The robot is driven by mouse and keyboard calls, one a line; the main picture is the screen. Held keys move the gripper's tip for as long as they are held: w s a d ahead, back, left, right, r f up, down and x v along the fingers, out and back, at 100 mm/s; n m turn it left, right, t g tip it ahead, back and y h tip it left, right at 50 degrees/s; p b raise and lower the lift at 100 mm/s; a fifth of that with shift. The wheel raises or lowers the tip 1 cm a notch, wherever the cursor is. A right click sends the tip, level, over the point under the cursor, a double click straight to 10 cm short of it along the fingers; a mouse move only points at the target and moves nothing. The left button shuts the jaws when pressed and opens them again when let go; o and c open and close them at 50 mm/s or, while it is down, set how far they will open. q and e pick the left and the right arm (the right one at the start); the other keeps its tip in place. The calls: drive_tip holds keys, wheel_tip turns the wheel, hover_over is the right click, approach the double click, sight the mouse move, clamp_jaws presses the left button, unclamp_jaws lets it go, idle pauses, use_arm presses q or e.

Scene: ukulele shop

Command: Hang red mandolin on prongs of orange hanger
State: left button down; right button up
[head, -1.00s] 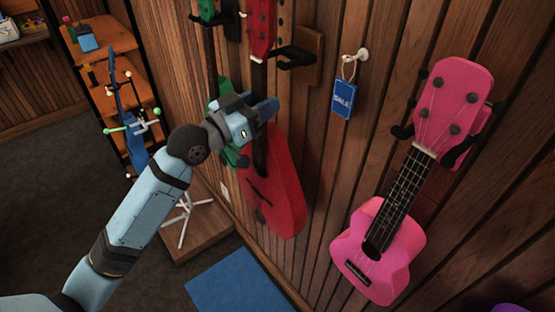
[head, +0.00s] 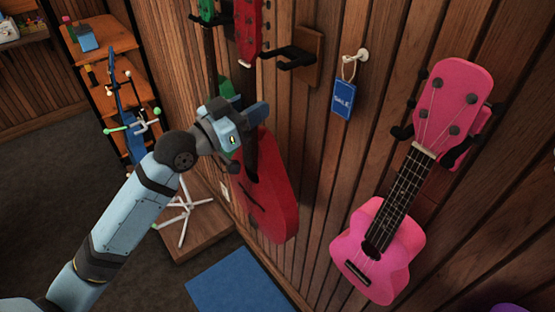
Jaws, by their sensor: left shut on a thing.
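The red mandolin (head: 268,200) hangs upright in my left gripper (head: 254,118), its headstock up and its body down along the wood-panelled wall. My left gripper is shut around the mandolin's neck, and the gripper hides part of it. The orange hanger, a brownish-orange wall plate (head: 311,52) with dark prongs (head: 286,58), is just right of the red headstock (head: 248,30). The prongs look empty, and the neck is left of them, apart from them in this view. My right gripper is not in view.
A green instrument (head: 227,90) hangs behind the red one, partly hidden. A pink ukulele (head: 385,240) hangs at right, with a blue SALE tag (head: 343,99) between. A blue instrument (head: 131,120) stands at left. A blue mat (head: 235,282) lies below.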

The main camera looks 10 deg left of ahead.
use_arm(q)
drive_tip(key=shift+r+v, duration=0.2)
drive_tip(key=shift+v, duration=0.75)
drive_tip(key=shift+r+v, duration=0.2)
drive_tip(key=shift+v, duration=0.75)
drive_tip(key=shift+a, duration=0.1)
idle(0.4)
